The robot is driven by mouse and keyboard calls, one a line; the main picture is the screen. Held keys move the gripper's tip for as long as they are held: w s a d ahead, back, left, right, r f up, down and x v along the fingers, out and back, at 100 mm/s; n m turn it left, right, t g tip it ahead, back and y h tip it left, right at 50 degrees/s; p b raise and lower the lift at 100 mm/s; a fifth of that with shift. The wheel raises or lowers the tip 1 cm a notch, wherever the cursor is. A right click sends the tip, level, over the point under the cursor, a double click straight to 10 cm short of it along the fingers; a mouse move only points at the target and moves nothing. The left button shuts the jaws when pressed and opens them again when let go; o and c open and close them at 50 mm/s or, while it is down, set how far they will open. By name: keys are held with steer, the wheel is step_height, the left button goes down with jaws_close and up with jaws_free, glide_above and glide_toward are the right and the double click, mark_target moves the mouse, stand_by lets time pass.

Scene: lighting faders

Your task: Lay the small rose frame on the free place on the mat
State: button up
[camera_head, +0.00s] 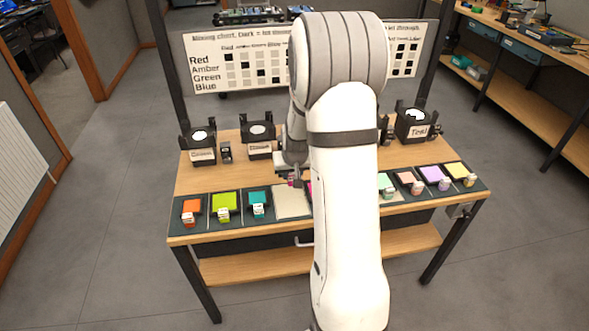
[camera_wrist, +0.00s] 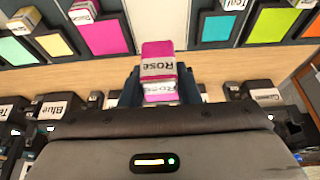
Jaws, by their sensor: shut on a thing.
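The small rose frame (camera_wrist: 158,50) is magenta with a white "Rose" label. My gripper (camera_wrist: 160,84) is shut on it, with a dark finger on either side. A second "Rose" label shows lower between the fingers. In the head view my gripper (camera_head: 291,176) is mostly hidden behind my arm, above the table, with a little magenta at its tip. The free place (camera_head: 291,203) is a bare pale patch on the dark mat (camera_head: 241,218), just right of the teal piece. In the wrist view this free place (camera_wrist: 160,20) lies beyond the held frame, between teal and magenta pieces.
Orange (camera_head: 190,208), lime (camera_head: 224,203) and teal (camera_head: 259,201) pieces lie left of the free place. A magenta piece (camera_wrist: 105,36) borders its other side. Black labelled holders (camera_head: 201,147) stand along the table's back. Bare wood (camera_head: 215,179) lies between holders and mat.

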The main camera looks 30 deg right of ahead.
steer(key=shift+f+b, duration=4.4)
steer(key=shift+f, duration=0.8)
steer(key=shift+f+b, duration=1.3)
steer(key=shift+f, duration=0.05)
steer(key=o, duration=1.1)
steer(key=shift+r, duration=0.1)
steer(key=w+p+v, duration=0.1)
steer(key=p+v, duration=0.1)
steer(key=v, duration=0.5)
steer(key=w+d+r+p+v, duration=0.1)
steer(key=p+v, duration=0.2)
steer(key=v, duration=0.4)
steer(key=shift+w+a, duration=0.2)
steer(key=shift+w, duration=0.05)
steer(key=shift+r, duration=0.1)
